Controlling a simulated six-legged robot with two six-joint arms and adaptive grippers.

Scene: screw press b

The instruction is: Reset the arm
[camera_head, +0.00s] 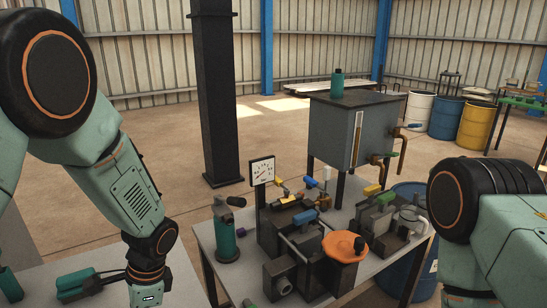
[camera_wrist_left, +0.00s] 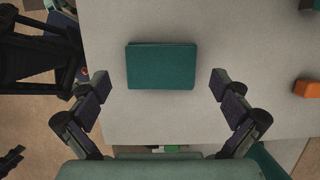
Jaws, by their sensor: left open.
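My left arm (camera_head: 130,195) comes in from the left in the head view and hangs down over the left grey table (camera_head: 165,270). Its fingers are below the picture's edge there. In the left wrist view my left gripper (camera_wrist_left: 159,86) is open with its fingers wide apart and nothing between them. A flat teal block (camera_wrist_left: 161,66) lies on the grey table top (camera_wrist_left: 245,60) just beyond the fingertips, apart from both fingers. My right arm (camera_head: 480,225) is bent at the lower right of the head view, and its gripper is out of sight.
The middle table holds a press with an orange handwheel (camera_head: 345,247), a dial gauge (camera_head: 263,171) and a teal bottle-like tool (camera_head: 225,230). A grey tank (camera_head: 352,130) and a black column (camera_head: 214,90) stand behind. A teal tool (camera_head: 85,283) lies on the left table.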

